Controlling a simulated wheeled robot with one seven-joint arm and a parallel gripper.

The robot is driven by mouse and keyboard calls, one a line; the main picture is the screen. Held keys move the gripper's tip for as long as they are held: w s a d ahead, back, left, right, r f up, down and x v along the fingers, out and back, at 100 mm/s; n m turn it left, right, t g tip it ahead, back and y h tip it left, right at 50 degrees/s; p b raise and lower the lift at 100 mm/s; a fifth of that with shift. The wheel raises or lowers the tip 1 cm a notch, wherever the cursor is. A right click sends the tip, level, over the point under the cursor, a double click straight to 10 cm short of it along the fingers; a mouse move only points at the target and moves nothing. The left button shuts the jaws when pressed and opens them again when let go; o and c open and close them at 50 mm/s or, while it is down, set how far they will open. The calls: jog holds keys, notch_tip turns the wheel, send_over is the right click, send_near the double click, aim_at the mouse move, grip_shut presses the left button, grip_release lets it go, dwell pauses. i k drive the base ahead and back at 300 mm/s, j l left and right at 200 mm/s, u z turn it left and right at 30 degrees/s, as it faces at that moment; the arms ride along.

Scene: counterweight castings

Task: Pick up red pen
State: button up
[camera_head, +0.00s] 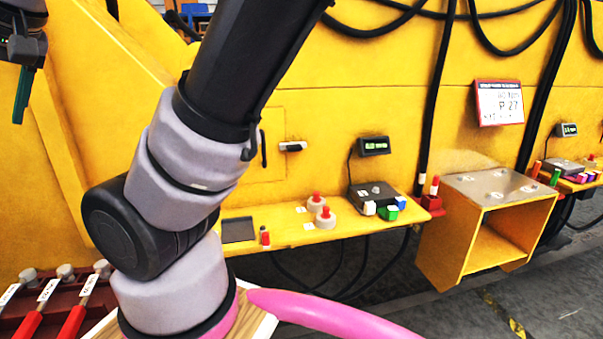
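I cannot tell for sure which thing is the red pen. A short red stick-like item (265,237) stands at the front edge of the yellow shelf (300,238), and a red-and-white stick (434,186) stands upright in a red block (432,205) at the shelf's right end. My gripper (20,115) is at the top left, partly cut off, with its teal fingers pointing down, well away from both. The fingers show edge-on, so their opening is unclear. No object shows between them.
The shelf also holds red-topped knobs (325,218), a black box (372,194), and white, blue and green blocks (389,212). A yellow open-fronted box with a metal top (495,186) stands to the right. Red-handled levers (72,322) are at lower left. A pink curved thing (330,315) lies in front.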

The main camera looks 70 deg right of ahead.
aim_at(436, 178)
jog(key=k+z, duration=0.15)
jog(key=z, duration=1.4)
jog(key=i+j+z, duration=0.1)
jog(key=z, duration=1.75)
